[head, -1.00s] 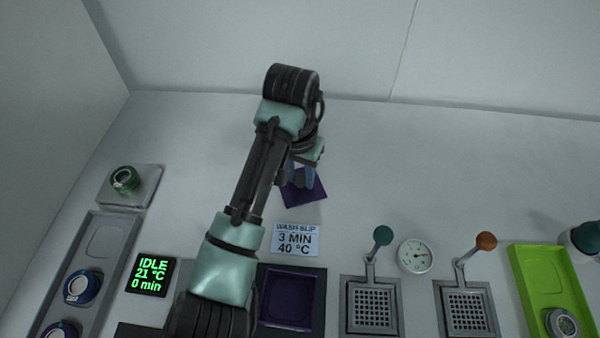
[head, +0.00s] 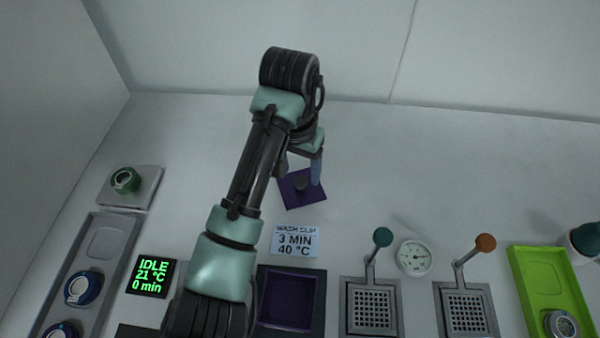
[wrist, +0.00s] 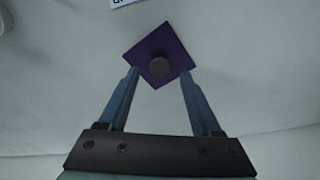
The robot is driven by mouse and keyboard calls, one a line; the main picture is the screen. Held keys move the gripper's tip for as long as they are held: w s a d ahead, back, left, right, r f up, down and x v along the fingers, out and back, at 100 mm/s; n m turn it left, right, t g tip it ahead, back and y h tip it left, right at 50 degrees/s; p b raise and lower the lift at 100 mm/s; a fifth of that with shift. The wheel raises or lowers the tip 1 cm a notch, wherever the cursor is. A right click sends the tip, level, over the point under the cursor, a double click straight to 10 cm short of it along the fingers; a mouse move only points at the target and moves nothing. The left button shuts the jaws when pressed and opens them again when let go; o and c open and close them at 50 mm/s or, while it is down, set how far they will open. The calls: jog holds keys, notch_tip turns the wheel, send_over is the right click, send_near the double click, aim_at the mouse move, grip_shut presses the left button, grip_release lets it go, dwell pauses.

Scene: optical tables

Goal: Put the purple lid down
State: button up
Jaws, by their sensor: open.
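The purple lid (head: 302,193) is a flat square with a dark round knob, lying on the white table behind the wash slip. It also shows in the wrist view (wrist: 172,47), turned like a diamond, with its knob (wrist: 159,67) facing up. My gripper (head: 300,172) is open above the lid. In the wrist view my fingers (wrist: 158,72) stand wide apart on either side of the knob, touching nothing that I can see. The purple open-topped basin (head: 288,300) stands at the front, partly behind my arm.
A wash slip (head: 296,241) lies between lid and basin. Two grated units (head: 371,308) with lever knobs, a dial (head: 414,256) and a green tray (head: 543,280) are to the right. A display (head: 152,276) and grey tray (head: 107,243) are left. The table right of the lid is clear.

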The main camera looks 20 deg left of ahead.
aim_at(300, 186)
notch_tip(300, 186, up, 9)
jog(key=s+p, duration=0.1)
jog(key=p, duration=0.3)
jog(key=shift+p, duration=0.4)
jog(key=w+d+r+m+t+h, duration=0.1)
jog(key=w+d+r+t, duration=0.65)
jog(key=d+r, duration=0.2)
jog(key=d+r+t+h, duration=0.1)
jog(key=d+r+t, duration=0.2)
jog(key=r, duration=0.6)
jog(key=d+r+t+h, duration=0.15)
jog(key=r+t, duration=0.25)
jog(key=r, duration=0.4)
jog(key=s+a+r+n+t+y, duration=0.1)
jog(key=s+r+t+y, duration=0.1)
jog(key=s+r+t, duration=0.3)
jog(key=s+a+r+n+t+y, duration=0.1)
jog(key=s+r+t, duration=0.5)
jog(key=s+r, duration=0.7)
notch_tip(300, 186, up, 3)
jog(key=shift+a+f+y, duration=0.1)
jog(key=shift+a+y, duration=0.25)
jog(key=shift+t, duration=0.25)
